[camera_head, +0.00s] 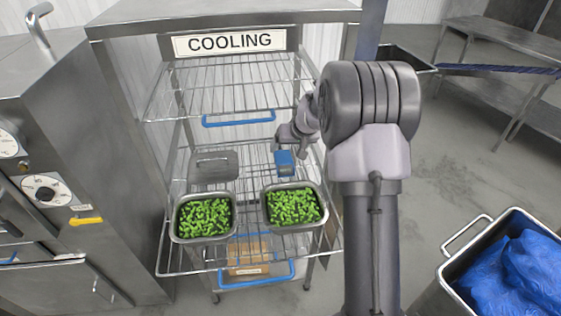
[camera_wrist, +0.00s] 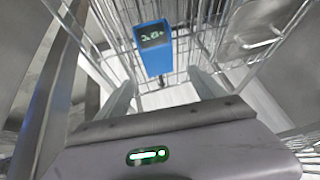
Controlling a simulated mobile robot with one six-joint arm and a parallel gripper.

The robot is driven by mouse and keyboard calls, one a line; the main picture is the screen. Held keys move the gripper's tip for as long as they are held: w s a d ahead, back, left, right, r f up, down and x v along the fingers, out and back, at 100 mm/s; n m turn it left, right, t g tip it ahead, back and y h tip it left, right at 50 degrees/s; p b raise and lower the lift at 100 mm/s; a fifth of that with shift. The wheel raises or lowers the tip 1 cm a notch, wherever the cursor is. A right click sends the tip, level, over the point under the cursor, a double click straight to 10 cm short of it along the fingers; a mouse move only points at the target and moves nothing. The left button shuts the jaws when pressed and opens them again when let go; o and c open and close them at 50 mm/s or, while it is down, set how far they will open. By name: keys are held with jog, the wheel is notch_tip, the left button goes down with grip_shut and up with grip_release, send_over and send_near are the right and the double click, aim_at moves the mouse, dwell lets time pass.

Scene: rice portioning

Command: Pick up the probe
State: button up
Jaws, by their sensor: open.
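The probe (camera_head: 285,162) is a small blue block with a dark display, on the middle wire shelf of the rack marked COOLING. In the wrist view the probe (camera_wrist: 153,48) shows lit digits and a thin dark stem pointing toward me. My gripper (camera_wrist: 164,92) is open, and its two fingers point toward the probe with the stem end lying between them in the picture. I cannot tell whether they touch it. In the head view my gripper (camera_head: 291,140) is just above and behind the probe, partly hidden by my arm.
Two steel pans of green vegetables (camera_head: 177,222) (camera_head: 270,213) sit at the shelf's front. A grey lid (camera_head: 214,167) lies behind the left pan. A bin with blue bags (camera_head: 461,262) stands at the lower right.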

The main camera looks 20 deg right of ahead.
aim_at(283, 153)
jog(key=x, duration=0.8)
jog(key=shift+w+d, duration=0.25)
jog(key=shift+d, duration=0.05)
jog(key=shift+s+r, duration=0.1)
jog(key=shift+r, duration=0.05)
jog(key=shift+c, duration=0.9)
jog(key=c, duration=1.3)
